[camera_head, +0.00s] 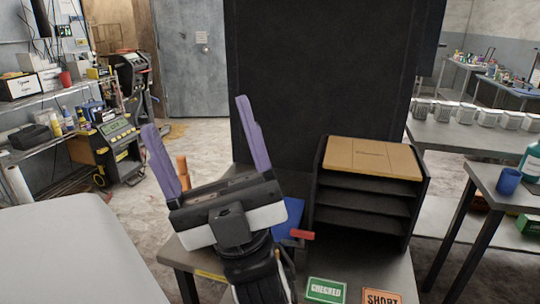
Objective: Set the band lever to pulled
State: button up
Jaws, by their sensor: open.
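My gripper (196,116) is open, with its two purple fingers spread wide and nothing visible between them. It is over the left part of the metal table (385,272), pointing up and away in the picture. A red handle-like piece (302,234) shows just right of my gripper's body, beside a blue item (290,215) that my gripper partly hides. It may be the band lever, but its base is hidden and I cannot tell its setting. An orange upright piece (182,165) shows by the left finger, partly covered.
A black tray rack (318,205) with a flat cardboard piece (370,157) stands on the table, before a tall dark panel (320,70). A green CHECKED card (326,290) and an orange SHORT card (381,297) lie in front. A white surface (75,250) fills the lower left.

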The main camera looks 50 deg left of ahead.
aim_at(184, 177)
jog(key=u, duration=1.9)
jog(key=i+j+z, duration=0.25)
jog(key=i+j, duration=0.1)
jog(key=j, duration=0.1)
